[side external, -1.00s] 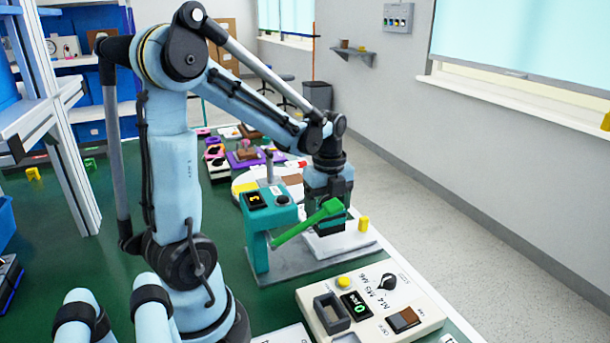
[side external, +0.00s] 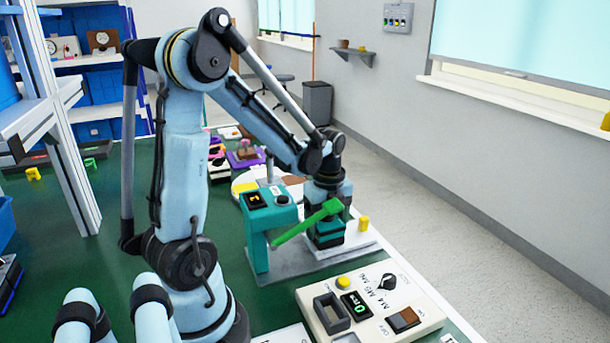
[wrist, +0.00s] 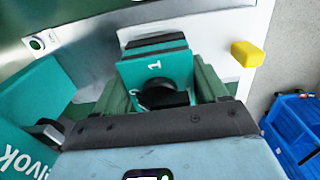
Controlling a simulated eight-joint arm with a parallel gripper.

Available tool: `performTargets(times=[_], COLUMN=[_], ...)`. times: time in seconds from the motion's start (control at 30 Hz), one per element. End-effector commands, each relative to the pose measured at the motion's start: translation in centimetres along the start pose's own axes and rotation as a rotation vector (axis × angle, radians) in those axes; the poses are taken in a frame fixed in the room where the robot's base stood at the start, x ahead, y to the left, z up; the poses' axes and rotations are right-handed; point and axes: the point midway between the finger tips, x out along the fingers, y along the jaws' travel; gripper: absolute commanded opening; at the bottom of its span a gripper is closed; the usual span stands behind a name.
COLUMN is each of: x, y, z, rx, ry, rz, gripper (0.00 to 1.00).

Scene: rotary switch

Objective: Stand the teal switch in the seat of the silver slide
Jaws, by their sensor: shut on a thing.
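The teal switch (wrist: 157,68) is between my gripper's dark green fingers in the wrist view, showing a white "1" and a black knob. My gripper (side external: 327,229) is shut on it. In the side view the switch (side external: 326,241) is low, just above or at a pale plate, beside the teal press. I cannot tell whether it touches what is below. The silver slide and its seat cannot be clearly told apart; the switch and my gripper cover that spot.
The teal press (side external: 262,228) stands left of my gripper, on a grey base (side external: 285,268). Its green lever (side external: 305,222) crosses in front of my gripper. A yellow block (wrist: 248,53) lies to the right. A cream control box (side external: 370,308) stands nearer the camera.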

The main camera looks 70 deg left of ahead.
Motion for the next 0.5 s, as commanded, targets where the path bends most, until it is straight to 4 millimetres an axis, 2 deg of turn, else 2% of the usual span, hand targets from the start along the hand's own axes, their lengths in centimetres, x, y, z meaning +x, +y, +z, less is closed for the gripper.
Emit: performTargets(times=[0.17,0.2,0.33,0.5], x=[-0.01,-0.01,-0.02,-0.02], y=[0.0,-0.01,0.0,0.0], z=[0.0,0.0,0.0,0.0], rx=[0.0,0.0,0.0,0.0], ry=[0.0,0.0,0.0,0.0], rz=[0.0,0.0,0.0,0.0], gripper=[0.46,0.79,0.98,1.0])
